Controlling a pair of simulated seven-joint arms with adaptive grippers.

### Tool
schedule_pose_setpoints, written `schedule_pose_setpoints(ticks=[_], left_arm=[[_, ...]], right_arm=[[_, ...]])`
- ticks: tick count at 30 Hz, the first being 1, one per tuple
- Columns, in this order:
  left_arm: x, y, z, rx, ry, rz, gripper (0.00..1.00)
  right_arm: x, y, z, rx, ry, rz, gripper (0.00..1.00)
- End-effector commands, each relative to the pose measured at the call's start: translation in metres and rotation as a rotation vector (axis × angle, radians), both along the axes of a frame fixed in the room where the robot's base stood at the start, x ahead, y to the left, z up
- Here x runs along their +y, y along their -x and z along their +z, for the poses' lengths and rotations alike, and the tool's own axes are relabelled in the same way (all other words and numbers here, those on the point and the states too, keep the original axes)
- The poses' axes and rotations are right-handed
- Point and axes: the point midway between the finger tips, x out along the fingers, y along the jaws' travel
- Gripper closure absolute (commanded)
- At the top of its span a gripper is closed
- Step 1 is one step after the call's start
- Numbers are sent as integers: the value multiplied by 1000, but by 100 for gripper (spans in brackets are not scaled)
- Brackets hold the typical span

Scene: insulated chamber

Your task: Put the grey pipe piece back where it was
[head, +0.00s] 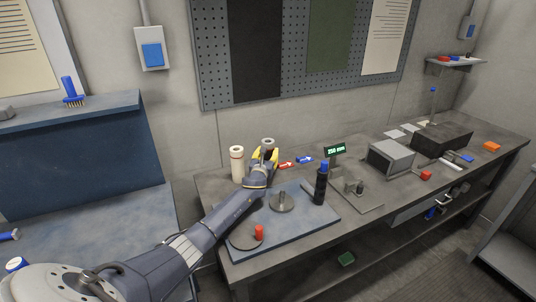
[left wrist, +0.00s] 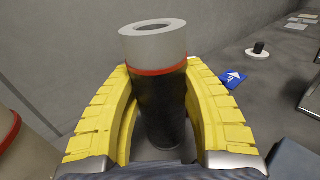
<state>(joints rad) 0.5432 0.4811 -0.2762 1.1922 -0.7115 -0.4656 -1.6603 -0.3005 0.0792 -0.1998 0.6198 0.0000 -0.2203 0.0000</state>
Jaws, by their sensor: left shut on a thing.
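The grey pipe piece (head: 268,145) stands upright near the back left of the workbench, within my left gripper (head: 264,156). In the left wrist view this pipe piece (left wrist: 153,42) has a light grey hollow top, a red ring and a dark body. The yellow fingers of my left gripper (left wrist: 160,105) are shut around the dark body. My right gripper is not in view.
Red (head: 285,165) and blue (head: 304,160) tags lie right of my gripper. A green display (head: 336,149) stands further right. The wall is close behind.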

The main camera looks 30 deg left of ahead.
Motion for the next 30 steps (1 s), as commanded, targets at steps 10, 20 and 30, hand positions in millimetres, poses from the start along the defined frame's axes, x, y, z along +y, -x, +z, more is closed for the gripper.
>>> schedule_pose_setpoints(ticks=[10,20,30], left_arm=[[0,0,-3,0,0,0,38],[0,2,0,0,-1,0,38],[-12,33,-1,1,-1,-1,38]], right_arm=[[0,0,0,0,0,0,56],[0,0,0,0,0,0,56],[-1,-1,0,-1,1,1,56]])
